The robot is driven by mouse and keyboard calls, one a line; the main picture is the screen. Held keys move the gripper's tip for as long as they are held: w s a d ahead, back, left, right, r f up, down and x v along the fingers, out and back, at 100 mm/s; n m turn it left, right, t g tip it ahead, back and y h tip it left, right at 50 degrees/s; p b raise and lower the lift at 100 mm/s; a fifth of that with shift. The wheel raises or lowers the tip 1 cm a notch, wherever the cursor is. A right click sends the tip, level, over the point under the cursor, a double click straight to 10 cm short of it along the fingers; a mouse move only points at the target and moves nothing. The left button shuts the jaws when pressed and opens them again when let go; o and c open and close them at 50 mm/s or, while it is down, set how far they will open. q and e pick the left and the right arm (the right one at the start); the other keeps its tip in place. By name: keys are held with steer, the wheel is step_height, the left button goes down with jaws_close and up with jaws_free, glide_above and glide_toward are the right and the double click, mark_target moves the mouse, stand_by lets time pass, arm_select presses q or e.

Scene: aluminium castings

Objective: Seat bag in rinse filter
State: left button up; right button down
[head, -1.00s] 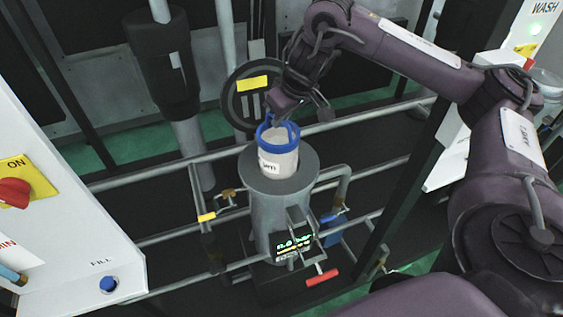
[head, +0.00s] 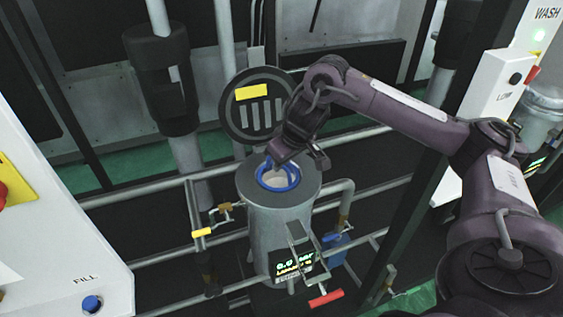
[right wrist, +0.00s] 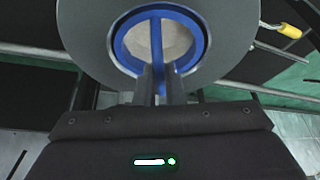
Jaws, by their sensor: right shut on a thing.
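The filter bag shows as a blue ring (head: 279,176) with a pale inside, sitting low in the round opening of the grey rinse filter housing (head: 277,226). Only its rim and inner cloth show; its body is hidden inside the housing. My right gripper (head: 272,163) is at the rim from above, shut on the bag's blue handle. In the right wrist view the two fingers (right wrist: 160,85) close on the blue bar that crosses the ring (right wrist: 120,45). The ring appears inside the housing's grey top (right wrist: 229,40). My left gripper is out of view.
The round slotted lid (head: 257,105) with a yellow label stands open behind the housing. Pipes, a yellow-handled valve (head: 202,232) and a red handle (head: 325,299) surround it. A white FILL panel (head: 75,245) is at left, a white WASH panel (head: 490,110) at right.

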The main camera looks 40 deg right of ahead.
steer(key=shift+f, duration=0.15)
steer(key=c, duration=1.5)
jaws_free()
steer(key=shift+s+r, duration=0.15)
steer(key=shift+r, duration=0.4)
steer(key=p+v, duration=0.6)
steer(key=v, duration=0.5)
steer(key=shift+r, duration=0.1)
